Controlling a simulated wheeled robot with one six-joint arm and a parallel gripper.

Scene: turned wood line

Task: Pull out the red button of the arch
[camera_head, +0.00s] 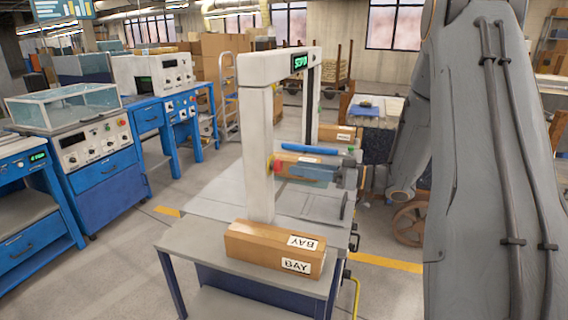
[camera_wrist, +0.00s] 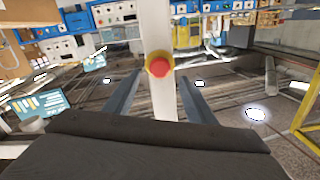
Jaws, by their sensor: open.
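The white arch (camera_head: 259,150) stands on a grey table, with a lit green display on its top beam. The red button (camera_head: 278,167) sits on a yellow collar on the inner side of the arch's near post. In the wrist view the red button (camera_wrist: 159,67) faces me on the white post (camera_wrist: 158,30), with the yellow collar around it. My gripper (camera_wrist: 160,76) is open and empty, and the button appears between its two fingertips. In the head view my gripper (camera_head: 287,160) reaches in from the right, level with the button. I cannot tell whether the fingertips reach past the button's face.
A cardboard box marked BAY (camera_head: 275,248) lies on the table (camera_head: 195,250) in front of the near post. Another box (camera_head: 340,134) lies toward the far post. Blue workbenches (camera_head: 110,170) stand at the left, with open floor between them and the table.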

